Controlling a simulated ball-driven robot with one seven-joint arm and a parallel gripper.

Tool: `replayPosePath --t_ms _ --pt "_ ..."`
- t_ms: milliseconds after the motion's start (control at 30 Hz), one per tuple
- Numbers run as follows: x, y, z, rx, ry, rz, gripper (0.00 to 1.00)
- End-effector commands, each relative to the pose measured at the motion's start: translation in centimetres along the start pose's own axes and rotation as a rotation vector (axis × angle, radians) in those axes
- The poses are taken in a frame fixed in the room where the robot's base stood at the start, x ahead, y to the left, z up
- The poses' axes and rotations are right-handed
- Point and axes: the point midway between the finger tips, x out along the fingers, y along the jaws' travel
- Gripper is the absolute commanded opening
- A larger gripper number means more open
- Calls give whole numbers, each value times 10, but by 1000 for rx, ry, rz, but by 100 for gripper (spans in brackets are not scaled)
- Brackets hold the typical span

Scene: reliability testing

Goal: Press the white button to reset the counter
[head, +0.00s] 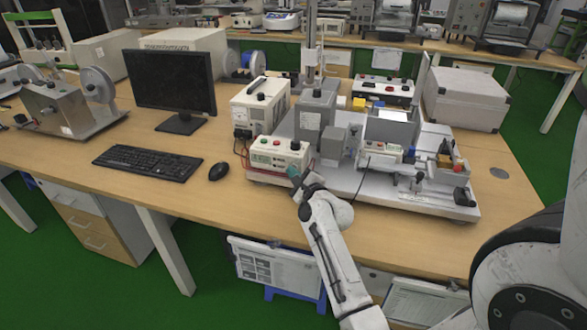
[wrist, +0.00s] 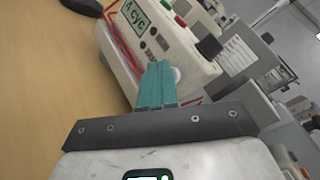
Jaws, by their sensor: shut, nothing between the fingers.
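The counter (head: 254,177) is a cream box on the wooden bench, with a green display. In the wrist view its display (wrist: 133,14) appears to read 4 CYC, and its front panel (wrist: 120,62) faces me. A white round button (wrist: 178,75) shows on the panel, partly behind my fingertips. My gripper (wrist: 158,68) has teal fingers, closed together and empty. The fingertips lie at or just in front of the panel beside the button; I cannot tell if they touch it. In the head view my gripper (head: 293,172) is at the counter's right front corner, and the button is hidden.
Red, green and black knobs (wrist: 180,22) sit on top of the counter. A test rig on a light base plate (head: 410,200) stands to the right. A black mouse (head: 219,171) and keyboard (head: 147,162) lie to the left. The front bench strip is mostly clear.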

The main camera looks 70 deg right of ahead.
Motion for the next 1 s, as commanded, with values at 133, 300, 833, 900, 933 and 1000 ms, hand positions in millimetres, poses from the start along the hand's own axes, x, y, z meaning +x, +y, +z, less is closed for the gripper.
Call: replayPosePath --t_ms 133,300,833,900,933,1000 --pt "1 0 -1 0 0 1 0" --pt "2 -1 -2 0 1 1 0" --pt "-4 2 5 0 0 3 0" --pt "-7 4 7 0 0 3 0" --pt "-8 5 7 0 0 2 0" --pt "-9 6 7 0 0 2 0"
